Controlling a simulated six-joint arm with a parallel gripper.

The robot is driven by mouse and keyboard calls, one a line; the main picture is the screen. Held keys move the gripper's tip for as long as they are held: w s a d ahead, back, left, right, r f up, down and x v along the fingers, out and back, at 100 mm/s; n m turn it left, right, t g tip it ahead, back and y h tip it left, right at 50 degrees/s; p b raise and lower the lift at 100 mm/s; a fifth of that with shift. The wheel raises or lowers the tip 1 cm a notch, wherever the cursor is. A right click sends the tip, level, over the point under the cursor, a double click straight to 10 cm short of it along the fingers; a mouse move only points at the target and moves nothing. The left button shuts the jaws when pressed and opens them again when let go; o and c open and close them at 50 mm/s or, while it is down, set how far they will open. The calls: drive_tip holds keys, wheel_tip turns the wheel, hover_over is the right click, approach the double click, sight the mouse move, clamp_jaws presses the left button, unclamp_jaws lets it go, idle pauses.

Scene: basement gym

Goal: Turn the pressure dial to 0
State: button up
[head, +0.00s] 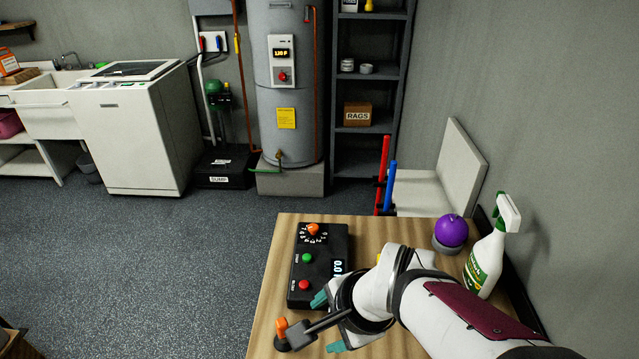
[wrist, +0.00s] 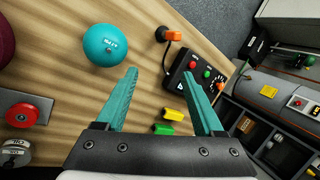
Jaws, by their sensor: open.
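The dial (head: 313,229) is an orange knob inside a ring of white marks, at the far end of a black control box (head: 322,262) on the wooden table. Its pointing direction is too small to read. It also shows in the wrist view (wrist: 219,87), beyond the right finger. The box has a green button, a red button and a lit display (head: 338,267), partly hidden by my arm. My gripper (head: 327,323) is open and empty, on the near side of the box and apart from the dial. Both teal fingers show in the wrist view (wrist: 162,67).
An orange-handled lever (head: 282,330) stands near the gripper. A spray bottle (head: 487,250) and purple ball (head: 451,231) stand at right. Bare wood lies left of the box.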

sight(313, 227)
drive_tip(key=w+a+f+m+t+h, duration=0.2)
drive_tip(key=w+a+f+m+t, duration=0.1)
drive_tip(key=w+m, duration=0.4)
drive_tip(key=w+a+f+m+t+h, duration=0.2)
drive_tip(key=w+a+f+m+t, duration=0.1)
drive_tip(key=w+m, duration=0.5)
drive_tip(key=w+a+f+m+t+h, duration=0.2)
drive_tip(key=w+f+m, duration=0.3)
drive_tip(key=w+m, duration=0.3)
drive_tip(key=shift+w+a+f+m+t+h, duration=0.1)
drive_tip(key=shift+a+m+t+h, duration=0.2)
drive_tip(key=shift+m, duration=0.45)
drive_tip(key=shift+a+f+m+t+h, duration=0.1)
drive_tip(key=shift+a+m+t, duration=0.2)
drive_tip(key=shift+a+m, duration=0.35)
drive_tip(key=shift+w+d+f+m, duration=0.2)
drive_tip(key=shift+w+d+m, duration=0.05)
drive_tip(key=shift+d+m, duration=0.05)
drive_tip(key=x, duration=1.5)
drive_tip(key=shift+d+r, duration=0.1)
drive_tip(key=shift+d, duration=0.1)
clamp_jaws()
